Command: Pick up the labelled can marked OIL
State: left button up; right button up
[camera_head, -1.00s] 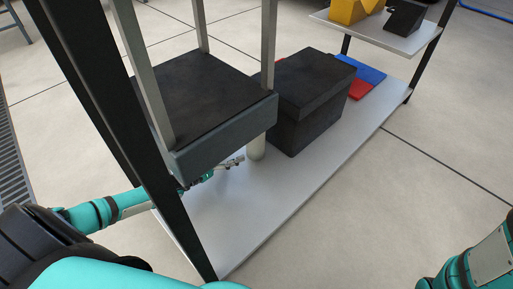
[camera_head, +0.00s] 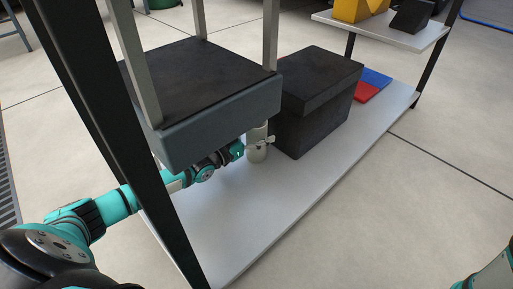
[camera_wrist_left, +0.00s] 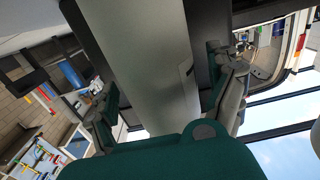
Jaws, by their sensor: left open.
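A pale upright cylindrical can (camera_head: 256,151) stands on the grey shelf board, beside the black box and partly behind the dark tray's corner. No OIL marking is readable on it. My left gripper (camera_head: 261,143) is at the can, reaching in under the tray. In the left wrist view the can (camera_wrist_left: 150,60) is a large grey-green cylinder running between the two open fingers (camera_wrist_left: 168,80), one on each side. Whether either finger touches it I cannot tell. My right gripper is not in view.
The dark tray (camera_head: 220,118) overhangs my left forearm. A lidded black box (camera_head: 308,115) stands close right of the can. A black shelf post (camera_head: 130,150) is beside my arm. The front of the shelf board (camera_head: 230,220) is clear. Red and blue pieces (camera_head: 374,78) lie farther back.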

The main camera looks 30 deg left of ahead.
pick_arm(q)
jog(key=shift+r, duration=0.1)
jog(key=c, duration=1.3)
